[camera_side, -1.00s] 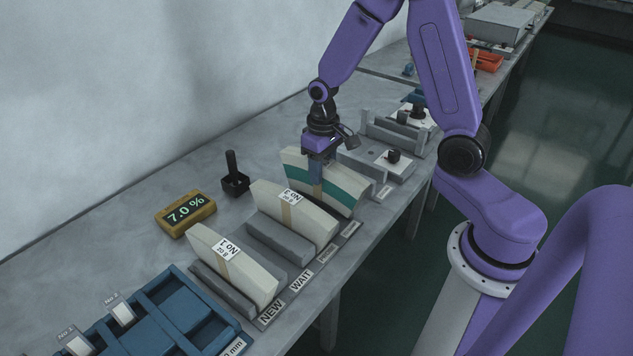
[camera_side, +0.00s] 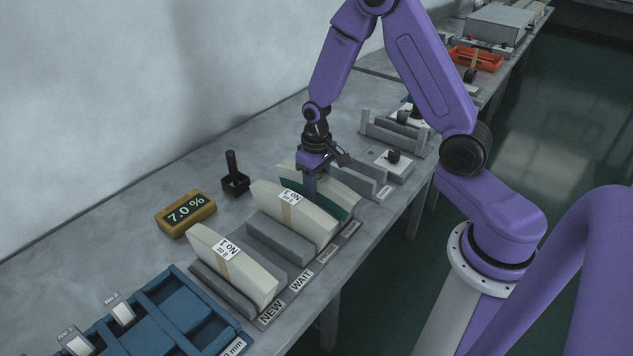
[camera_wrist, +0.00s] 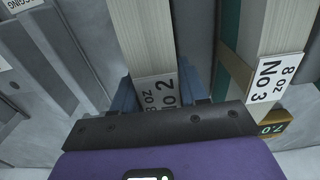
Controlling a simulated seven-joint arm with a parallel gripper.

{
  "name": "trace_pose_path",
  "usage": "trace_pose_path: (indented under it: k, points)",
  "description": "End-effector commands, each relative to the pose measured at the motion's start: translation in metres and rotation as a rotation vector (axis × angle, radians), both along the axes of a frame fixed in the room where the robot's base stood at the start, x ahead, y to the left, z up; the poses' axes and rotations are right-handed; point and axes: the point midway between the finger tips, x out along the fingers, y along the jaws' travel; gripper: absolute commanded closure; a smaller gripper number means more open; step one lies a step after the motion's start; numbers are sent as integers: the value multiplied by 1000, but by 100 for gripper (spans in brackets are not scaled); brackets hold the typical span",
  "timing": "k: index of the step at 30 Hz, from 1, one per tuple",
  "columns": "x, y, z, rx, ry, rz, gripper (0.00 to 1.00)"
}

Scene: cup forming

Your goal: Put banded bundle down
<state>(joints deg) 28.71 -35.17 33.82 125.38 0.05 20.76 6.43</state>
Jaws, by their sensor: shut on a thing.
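In the wrist view the held bundle (camera_wrist: 145,45) shows a "No 2" label between my blue fingers (camera_wrist: 157,90).
A bundle labelled No 3 (camera_side: 312,222) and one labelled No 1 (camera_side: 255,279) stand close by in the rack, with a grey divider (camera_side: 280,243) between them. A 7.0 % display (camera_side: 186,213), a black holder (camera_side: 235,181) and a blue tray (camera_side: 165,320) stand nearby.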

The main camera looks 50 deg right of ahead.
Motion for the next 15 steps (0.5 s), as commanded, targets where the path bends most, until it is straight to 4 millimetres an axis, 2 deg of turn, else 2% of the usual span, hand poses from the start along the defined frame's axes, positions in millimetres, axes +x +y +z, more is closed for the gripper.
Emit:
trace_pose_path:
  k: [4, 5, 6, 7, 15]
  points:
    - [0, 0, -3, 0, -1, 0, 100]
    - [0, 0, -3, 0, 0, 0, 51]
    - [0, 0, -3, 0, 0, 0, 38]
    - [0, 0, -3, 0, 0, 0, 32]
    - [0, 0, -3, 0, 0, 0, 32]
